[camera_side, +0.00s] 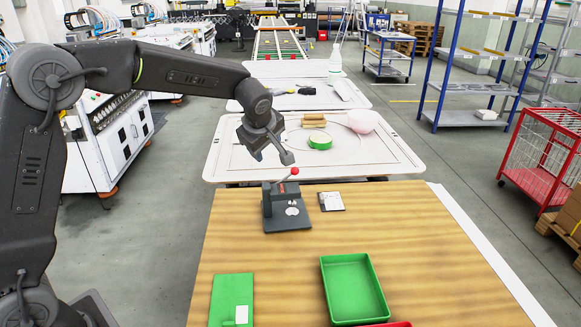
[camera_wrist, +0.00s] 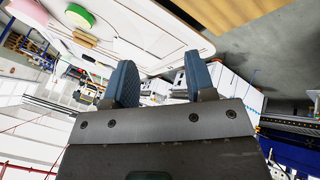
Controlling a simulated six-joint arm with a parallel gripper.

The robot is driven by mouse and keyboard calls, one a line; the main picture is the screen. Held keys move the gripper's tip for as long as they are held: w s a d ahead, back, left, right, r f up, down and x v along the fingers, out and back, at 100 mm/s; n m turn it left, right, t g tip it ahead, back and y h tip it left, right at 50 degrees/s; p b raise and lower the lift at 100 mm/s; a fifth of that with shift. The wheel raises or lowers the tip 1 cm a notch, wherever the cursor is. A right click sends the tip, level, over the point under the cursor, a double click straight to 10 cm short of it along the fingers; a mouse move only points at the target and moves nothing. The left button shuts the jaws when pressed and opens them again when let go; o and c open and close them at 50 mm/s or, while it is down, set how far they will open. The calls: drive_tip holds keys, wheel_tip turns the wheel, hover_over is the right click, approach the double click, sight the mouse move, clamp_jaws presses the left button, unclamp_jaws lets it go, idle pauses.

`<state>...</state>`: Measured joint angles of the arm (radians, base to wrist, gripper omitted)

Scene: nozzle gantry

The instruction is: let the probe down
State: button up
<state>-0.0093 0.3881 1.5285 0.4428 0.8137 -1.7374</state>
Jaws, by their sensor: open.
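A small dark grey fixture (camera_side: 268,207) stands on the wooden table, with a flat base and an upright block. A thin lever with a red ball knob (camera_side: 294,171) rises from its top, tilted up to the right. A pale round disc (camera_side: 292,211) shows on its base. I cannot make out the probe separately at this size. My gripper (camera_side: 287,157) is above the fixture, just up and left of the red knob, apparently apart from it. In the wrist view my gripper (camera_wrist: 160,84) has its two blue-padded fingers apart with nothing between them. The fixture is not visible in the wrist view.
A small white-topped block (camera_side: 331,201) lies right of the fixture. A green tray (camera_side: 353,288) and a green plate (camera_side: 232,299) are nearer on the table. Behind, a white table (camera_side: 230,165) carries a green roll (camera_side: 320,142) and a pink bowl (camera_side: 362,121). The table's right side is clear.

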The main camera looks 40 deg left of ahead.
sight(287, 177)
drive_tip(key=w+a+r+n+g+h, duration=0.1)
drive_tip(key=w+r+n+g+h, duration=0.25)
drive_tip(key=n+h, duration=0.45)
drive_tip(key=shift+t, duration=0.35)
drive_tip(key=x, duration=0.8)
drive_tip(key=w+x, duration=0.1)
drive_tip(key=x, duration=0.3)
drive_tip(key=shift+f, duration=0.35)
drive_tip(key=shift+c, duration=0.5)
clamp_jaws()
